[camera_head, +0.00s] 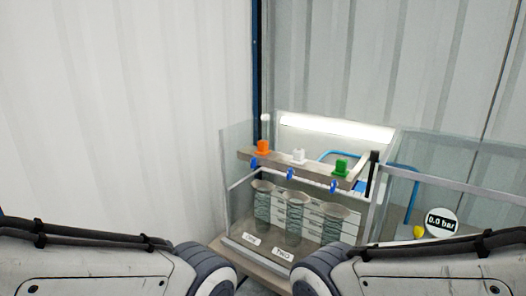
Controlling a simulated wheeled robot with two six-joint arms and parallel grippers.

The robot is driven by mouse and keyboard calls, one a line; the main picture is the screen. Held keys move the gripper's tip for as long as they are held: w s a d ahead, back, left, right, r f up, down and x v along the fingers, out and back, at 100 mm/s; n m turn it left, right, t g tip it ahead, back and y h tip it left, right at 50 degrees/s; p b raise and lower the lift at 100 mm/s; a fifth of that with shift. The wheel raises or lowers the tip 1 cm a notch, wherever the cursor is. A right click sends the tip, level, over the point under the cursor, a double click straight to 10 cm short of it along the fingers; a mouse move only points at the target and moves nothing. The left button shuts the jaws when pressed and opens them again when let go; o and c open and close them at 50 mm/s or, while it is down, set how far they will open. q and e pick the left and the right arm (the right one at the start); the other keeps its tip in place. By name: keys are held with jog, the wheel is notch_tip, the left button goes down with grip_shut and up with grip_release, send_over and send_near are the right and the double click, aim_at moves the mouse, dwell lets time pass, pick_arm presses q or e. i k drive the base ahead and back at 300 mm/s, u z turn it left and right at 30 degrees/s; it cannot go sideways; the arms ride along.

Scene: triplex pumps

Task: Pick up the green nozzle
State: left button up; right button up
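The green nozzle (341,168) sits upright at the right end of a brown shelf (285,163) inside a clear-walled case. A white nozzle (299,156) and an orange nozzle (263,147) stand on the same shelf to its left. Both of my arms come in at the bottom of the view, well below and in front of the shelf. My grippers are outside the frame, so their state does not show.
Blue knobs (290,173) line the shelf's front edge. Several clear cylinders (297,212) stand below it. Glass panels (237,160) enclose the case. A gauge reading 0.0 bar (441,222) is at right. A corrugated wall (130,110) fills the left.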

aim_at(340, 170)
jog(key=z, duration=0.25)
jog(key=k, duration=0.4)
jog(key=u, duration=0.9)
jog(key=i, duration=0.75)
jog(key=z, duration=2.25)
